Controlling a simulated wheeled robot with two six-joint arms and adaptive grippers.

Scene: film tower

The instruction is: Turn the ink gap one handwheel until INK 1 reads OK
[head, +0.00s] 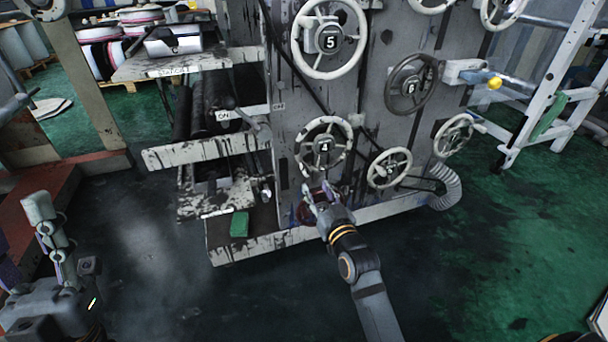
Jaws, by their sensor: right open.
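My right gripper (321,192) is open, just below the handwheel marked 4 (324,122). It is in front of a small dark red round part (304,212) low on the machine's face, which the fingers partly cover. I cannot tell whether they touch it. No handwheel in view has a readable ink gap one label, and no INK 1 reading can be made out. Part of my left arm (48,308) shows at the lower left edge; its finger state is unclear.
Handwheels marked 5 (330,42) and 6 (411,84) sit higher up. Two unmarked wheels (390,168) (455,135) are to the right. A green block (239,224) lies on the low ledge. A ribbed hose (447,188) and white frame (548,90) stand right. The floor in front is clear.

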